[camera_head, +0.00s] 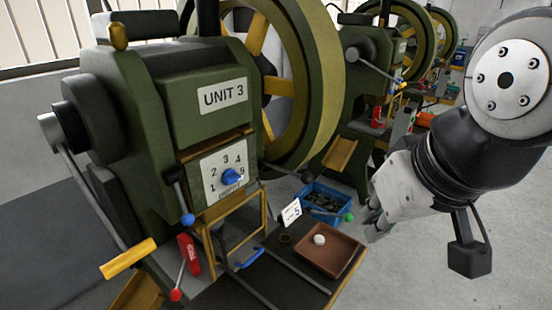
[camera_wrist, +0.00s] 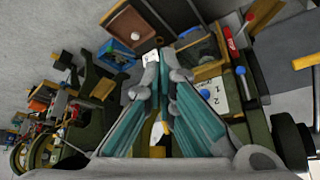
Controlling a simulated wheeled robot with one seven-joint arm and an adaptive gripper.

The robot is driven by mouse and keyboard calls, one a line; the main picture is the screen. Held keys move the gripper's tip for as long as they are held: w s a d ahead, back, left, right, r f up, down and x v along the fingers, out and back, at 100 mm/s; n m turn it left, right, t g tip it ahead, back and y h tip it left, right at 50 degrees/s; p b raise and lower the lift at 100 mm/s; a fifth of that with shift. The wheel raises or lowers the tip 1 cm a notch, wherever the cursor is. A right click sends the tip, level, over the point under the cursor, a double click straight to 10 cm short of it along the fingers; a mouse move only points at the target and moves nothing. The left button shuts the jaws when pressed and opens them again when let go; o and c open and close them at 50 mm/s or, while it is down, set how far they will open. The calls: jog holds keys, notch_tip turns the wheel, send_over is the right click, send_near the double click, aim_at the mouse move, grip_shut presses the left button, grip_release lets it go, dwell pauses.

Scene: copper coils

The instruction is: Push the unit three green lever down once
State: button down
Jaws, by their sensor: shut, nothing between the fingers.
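The machine labelled UNIT 3 (camera_head: 222,96) is a large green press at the left of the head view. Its lever with a green ball knob (camera_head: 349,217) sticks out to the right, beside a blue bin. The green knob also shows in the wrist view (camera_wrist: 110,46), at upper left. My gripper (camera_head: 373,222) is shut and empty, pointing down just right of the green knob in the head view. I see a gap between them in the picture, but cannot tell the depth. In the wrist view the fingers (camera_wrist: 163,68) point toward the press front.
A blue-knobbed lever (camera_head: 188,219), a red-knobbed lever (camera_head: 176,295) and a blue dial (camera_head: 232,177) are on the press front. A brown tray (camera_head: 338,262) with a white round piece and a blue bin (camera_head: 318,189) stand near the gripper. Floor at right is clear.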

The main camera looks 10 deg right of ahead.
jog(key=w+d+f+n+y+b, duration=0.1)
jog(key=w+d+f+n+b, duration=0.2)
jog(key=w, duration=0.9)
jog(key=w+d+f+n+b, duration=0.2)
jog(key=w+f+b, duration=0.15)
jog(key=w, duration=0.75)
jog(key=w+d+f+n+y+b, duration=0.1)
jog(key=w+d+f+n+b, duration=0.3)
jog(key=w, duration=0.8)
jog(key=w+d+f+n+b, duration=0.1)
jog(key=w+d+f, duration=0.3)
jog(key=f, duration=0.5)
jog(key=w+d+f+n+b, duration=0.2)
jog(key=w+d+f, duration=0.3)
jog(key=w+f, duration=0.4)
jog(key=w+d+f+n+h+b, duration=0.1)
jog(key=w+d+f, duration=0.4)
jog(key=f, duration=0.4)
jog(key=shift+w+d+f, duration=0.15)
jog(key=shift+w+f, duration=0.15)
jog(key=shift+w, duration=0.6)
jog(key=shift+f, duration=0.1)
notch_tip(320, 180, down, 8)
jog(key=s+d+b, duration=0.2)
jog(key=shift+s, duration=0.2)
jog(key=shift+f+b, duration=0.15)
jog(key=shift+b, duration=0.15)
